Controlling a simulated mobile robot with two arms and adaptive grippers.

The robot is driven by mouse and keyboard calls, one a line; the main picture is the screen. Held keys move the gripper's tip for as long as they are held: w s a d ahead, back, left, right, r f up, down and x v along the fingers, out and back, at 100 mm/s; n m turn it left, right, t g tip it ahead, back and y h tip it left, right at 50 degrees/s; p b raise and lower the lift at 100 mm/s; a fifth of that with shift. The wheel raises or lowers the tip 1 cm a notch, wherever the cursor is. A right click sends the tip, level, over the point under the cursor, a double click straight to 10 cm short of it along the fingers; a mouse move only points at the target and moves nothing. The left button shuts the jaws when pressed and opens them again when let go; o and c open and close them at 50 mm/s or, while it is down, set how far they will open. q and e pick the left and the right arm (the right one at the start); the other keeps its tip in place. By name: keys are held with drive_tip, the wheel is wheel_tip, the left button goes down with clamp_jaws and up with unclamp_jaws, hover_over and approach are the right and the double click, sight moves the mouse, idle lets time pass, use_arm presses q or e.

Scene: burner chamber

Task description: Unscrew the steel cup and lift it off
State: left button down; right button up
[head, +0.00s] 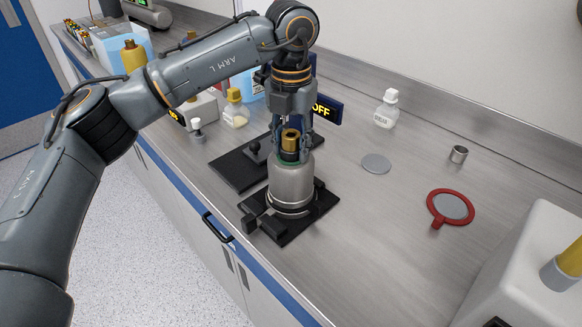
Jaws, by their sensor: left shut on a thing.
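The steel cup (292,183) is a brushed metal vessel with a sloping shoulder, standing upright on a black base plate (320,211) near the counter's front edge. A green ring shows at its top, and bright rings show round its foot. My left gripper (291,155) comes down from above and is shut around the cup's narrow top, where a brass and black fitting (290,138) shows between the fingers. The exact finger contact is partly hidden. The cup looks seated in the base, with no gap visible. My right gripper is not in view.
A black plate with a knob (232,169) lies behind left. A display reading OFF (325,110), a white bottle (386,109), a grey disc (376,164), a small metal cup (458,154) and a red-rimmed disc (449,206) stand around. The counter to the right of the base is clear.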

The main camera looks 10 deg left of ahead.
use_arm(q)
drive_tip(key=n+b, duration=0.1)
drive_tip(key=n, duration=0.4)
drive_tip(key=shift+f+n, duration=0.1)
drive_tip(key=shift+n, duration=0.3)
drive_tip(key=n, duration=0.5)
drive_tip(key=shift+b, duration=0.35)
drive_tip(key=shift+n, duration=0.3)
drive_tip(key=n+b, duration=0.1)
drive_tip(key=n, duration=0.4)
drive_tip(key=n+b, duration=0.1)
drive_tip(key=n, duration=0.2)
drive_tip(key=shift+d, duration=0.1)
drive_tip(key=shift+s+n, duration=0.1)
drive_tip(key=shift+n, duration=1.1)
